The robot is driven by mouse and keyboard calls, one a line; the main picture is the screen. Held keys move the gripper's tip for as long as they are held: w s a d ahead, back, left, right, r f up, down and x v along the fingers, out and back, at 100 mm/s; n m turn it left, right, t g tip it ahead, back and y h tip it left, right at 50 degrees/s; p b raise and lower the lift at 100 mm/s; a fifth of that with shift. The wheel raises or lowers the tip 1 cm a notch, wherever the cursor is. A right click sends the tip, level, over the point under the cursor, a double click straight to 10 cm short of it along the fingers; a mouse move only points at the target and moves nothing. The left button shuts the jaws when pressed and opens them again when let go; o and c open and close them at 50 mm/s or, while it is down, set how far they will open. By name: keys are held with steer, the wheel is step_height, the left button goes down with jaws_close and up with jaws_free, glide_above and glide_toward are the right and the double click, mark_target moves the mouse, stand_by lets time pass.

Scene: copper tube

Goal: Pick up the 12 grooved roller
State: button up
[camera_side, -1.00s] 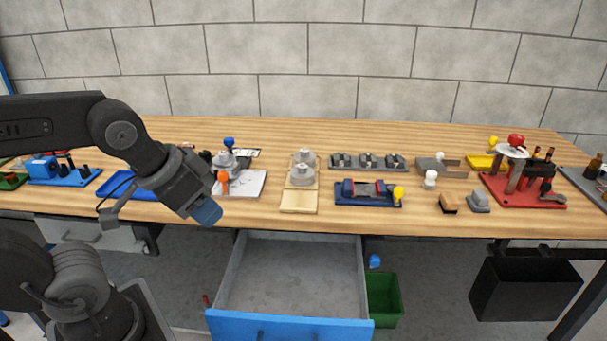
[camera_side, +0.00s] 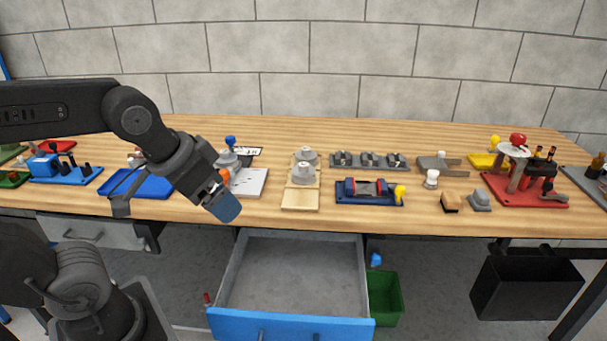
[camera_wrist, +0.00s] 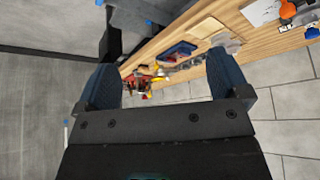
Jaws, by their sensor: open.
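An open drawer (camera_side: 290,274) with a blue front juts out below the table. A blue fixture (camera_side: 369,192), a red stand (camera_side: 524,187) and a blue tray (camera_side: 150,187) are on the table. A white board (camera_side: 250,181) lies behind my gripper. A green bin (camera_side: 384,300) stands underneath.

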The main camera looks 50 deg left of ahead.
steer(key=w+a+r+n, duration=0.2)
steer(key=w+a+r, duration=0.1)
steer(key=w, duration=0.7)
steer(key=n+g+y, duration=0.2)
steer(key=n, duration=0.2)
glide_above(303, 165)
steer(key=s+d, duration=0.2)
steer(key=s, duration=0.2)
step_height(303, 165, down, 9)
steer(key=x, duration=0.8)
steer(key=shift+d, duration=0.1)
steer(key=shift+x, duration=3.05)
steer(key=shift+w+r, duration=0.1)
steer(key=shift+w, duration=0.1)
steer(key=c, duration=1)
steer(key=shift+c, duration=0.8)
